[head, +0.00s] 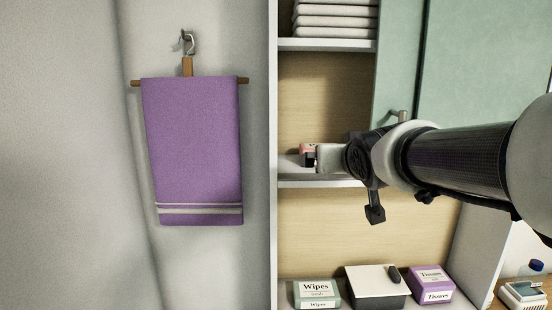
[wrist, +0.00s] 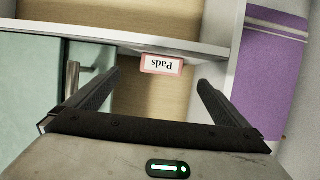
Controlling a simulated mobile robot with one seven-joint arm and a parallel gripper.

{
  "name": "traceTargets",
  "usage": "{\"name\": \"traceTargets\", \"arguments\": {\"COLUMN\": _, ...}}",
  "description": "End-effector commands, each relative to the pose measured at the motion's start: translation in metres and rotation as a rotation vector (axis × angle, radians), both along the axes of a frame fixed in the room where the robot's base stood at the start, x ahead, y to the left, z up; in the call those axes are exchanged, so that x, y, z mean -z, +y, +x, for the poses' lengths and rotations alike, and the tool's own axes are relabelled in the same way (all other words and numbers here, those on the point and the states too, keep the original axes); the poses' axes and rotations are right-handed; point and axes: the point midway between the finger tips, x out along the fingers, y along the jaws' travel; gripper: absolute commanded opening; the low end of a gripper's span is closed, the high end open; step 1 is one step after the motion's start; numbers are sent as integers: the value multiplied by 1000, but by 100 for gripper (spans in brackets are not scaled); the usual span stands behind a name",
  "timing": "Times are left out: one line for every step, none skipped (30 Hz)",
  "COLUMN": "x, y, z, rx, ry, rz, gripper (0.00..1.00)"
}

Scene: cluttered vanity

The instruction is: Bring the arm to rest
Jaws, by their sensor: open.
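My arm (head: 455,160) reaches in from the right in the head view, toward the middle shelf of the cabinet. My gripper (wrist: 158,77) is open in the wrist view, its two dark fingers spread apart with nothing held. The box also shows in the head view (head: 307,153), partly hidden by my gripper's end. The fingers are hard to make out in the head view.
The middle shelf (head: 290,176) and an upper shelf with folded towels (head: 335,20) are close by. A green door (head: 400,60) with a metal handle stands behind my arm. Wipes (head: 316,293), a lidded box (head: 377,286) and Tissues (head: 432,284) stand below. A purple towel (head: 190,150) hangs at left.

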Motion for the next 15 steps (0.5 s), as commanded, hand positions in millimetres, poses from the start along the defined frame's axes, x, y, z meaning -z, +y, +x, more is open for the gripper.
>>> {"name": "traceTargets", "arguments": {"x": 7, "y": -4, "z": -19, "rx": 12, "ry": 47, "rz": -4, "gripper": 100}}
{"name": "traceTargets", "arguments": {"x": 15, "y": -6, "z": -32, "rx": 22, "ry": 85, "rz": -4, "gripper": 100}}
{"name": "traceTargets", "arguments": {"x": 28, "y": -8, "z": -53, "rx": 31, "ry": 144, "rz": -7, "gripper": 100}}
{"name": "traceTargets", "arguments": {"x": 39, "y": -10, "z": -70, "rx": 37, "ry": 194, "rz": -7, "gripper": 100}}
{"name": "traceTargets", "arguments": {"x": 50, "y": -10, "z": -88, "rx": 41, "ry": 244, "rz": -9, "gripper": 100}}
{"name": "traceTargets", "arguments": {"x": 65, "y": -11, "z": -111, "rx": 44, "ry": 310, "rz": -9, "gripper": 100}}
{"name": "traceTargets", "arguments": {"x": 75, "y": -10, "z": -129, "rx": 43, "ry": 359, "rz": -7, "gripper": 100}}
{"name": "traceTargets", "arguments": {"x": 85, "y": -9, "z": -146, "rx": 41, "ry": 405, "rz": -8, "gripper": 100}}
{"name": "traceTargets", "arguments": {"x": 98, "y": -8, "z": -168, "rx": 37, "ry": 464, "rz": -7, "gripper": 100}}
{"name": "traceTargets", "arguments": {"x": 107, "y": -6, "z": -183, "rx": 32, "ry": 505, "rz": -5, "gripper": 100}}
{"name": "traceTargets", "arguments": {"x": 116, "y": -5, "z": -198, "rx": 27, "ry": 544, "rz": -3, "gripper": 100}}
{"name": "traceTargets", "arguments": {"x": 125, "y": -3, "z": -215, "rx": 19, "ry": 589, "rz": -2, "gripper": 100}}
{"name": "traceTargets", "arguments": {"x": 131, "y": -1, "z": -226, "rx": 14, "ry": 619, "rz": 1, "gripper": 100}}
{"name": "traceTargets", "arguments": {"x": 137, "y": 0, "z": -236, "rx": 8, "ry": 645, "rz": 1, "gripper": 100}}
{"name": "traceTargets", "arguments": {"x": 143, "y": 2, "z": -247, "rx": 2, "ry": 674, "rz": 3, "gripper": 100}}
